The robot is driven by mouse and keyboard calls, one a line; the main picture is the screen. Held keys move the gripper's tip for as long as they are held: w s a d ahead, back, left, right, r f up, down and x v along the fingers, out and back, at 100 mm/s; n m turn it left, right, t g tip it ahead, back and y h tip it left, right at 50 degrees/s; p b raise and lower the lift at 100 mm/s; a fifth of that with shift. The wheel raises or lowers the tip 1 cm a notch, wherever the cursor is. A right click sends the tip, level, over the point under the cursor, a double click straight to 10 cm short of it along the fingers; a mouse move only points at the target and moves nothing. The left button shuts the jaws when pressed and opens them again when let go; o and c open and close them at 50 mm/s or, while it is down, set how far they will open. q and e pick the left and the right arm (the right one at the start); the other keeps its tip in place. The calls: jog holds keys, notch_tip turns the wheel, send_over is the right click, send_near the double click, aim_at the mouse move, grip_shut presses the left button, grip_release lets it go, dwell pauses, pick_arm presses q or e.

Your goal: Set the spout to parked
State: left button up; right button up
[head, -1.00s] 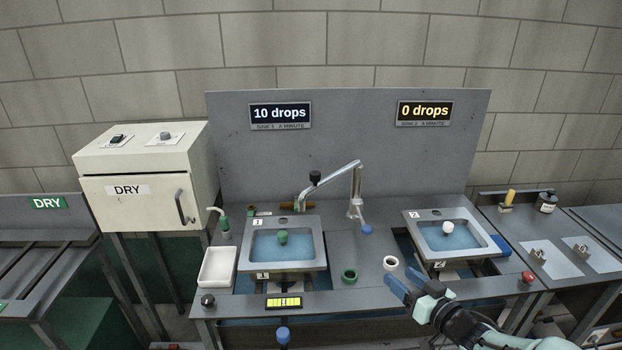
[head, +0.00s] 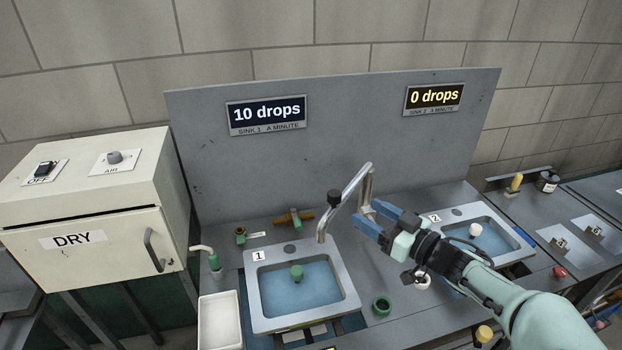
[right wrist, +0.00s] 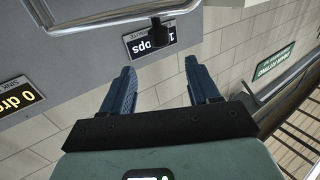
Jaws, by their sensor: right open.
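The spout (head: 350,190) is a bent metal pipe that rises from a post between the two sinks. Its free end points left and hangs down by the back right corner of sink 1 (head: 256,290). My left gripper is out of view.
Sink 2 (head: 513,253) lies right, partly behind my arm. A white tray (head: 220,322), a green tap (head: 213,262) and the DRY cabinet (head: 100,250) stand left. The grey back panel (head: 350,110) rises behind.

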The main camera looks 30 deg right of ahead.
aim_at(348, 192)
pick_arm(q)
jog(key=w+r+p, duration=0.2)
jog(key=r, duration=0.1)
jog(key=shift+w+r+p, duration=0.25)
jog(key=shift+p, duration=0.05)
pick_arm(e)
jog(key=w+a, duration=0.2)
jog(key=w, duration=1)
jog(key=shift+w+a, duration=0.3)
jog(key=shift+w, duration=0.05)
jog(key=shift+c, duration=0.3)
jog(key=shift+s, duration=0.1)
grip_shut()
